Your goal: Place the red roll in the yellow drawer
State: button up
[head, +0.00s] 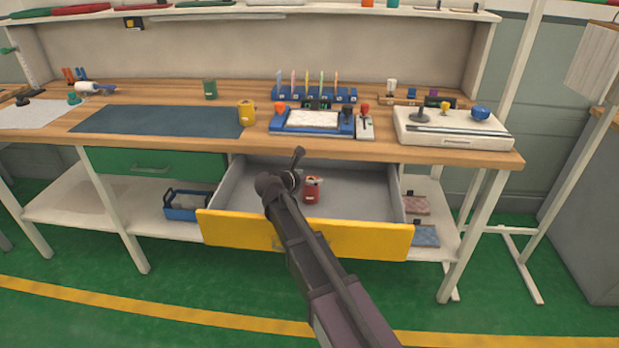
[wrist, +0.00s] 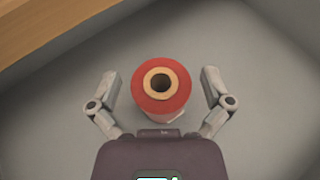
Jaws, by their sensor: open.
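The red roll (head: 312,194) stands upright inside the open yellow drawer (head: 365,238), on its grey floor. In the wrist view the red roll (wrist: 161,89) is seen from above, with a tan core and a dark hole. My gripper (wrist: 162,75) is open, with one finger on each side of the roll and a visible gap to both. In the head view my gripper (head: 303,182) is over the drawer beside the roll, and my arm partly hides the drawer front.
The wooden worktop edge (head: 370,151) runs just above and behind the drawer. On the worktop stand a yellow roll (head: 247,112), a green roll (head: 210,89) and a blue mat (head: 160,120). A closed green drawer (head: 150,165) is to the left. The drawer has free floor around the roll.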

jog(key=shift+r, duration=0.15)
jog(key=shift+r+p, duration=0.6)
jog(key=shift+p, duration=0.15)
jog(key=p+v, duration=0.4)
jog(key=v, duration=0.8)
jog(key=shift+f, duration=0.1)
dwell(0.7)
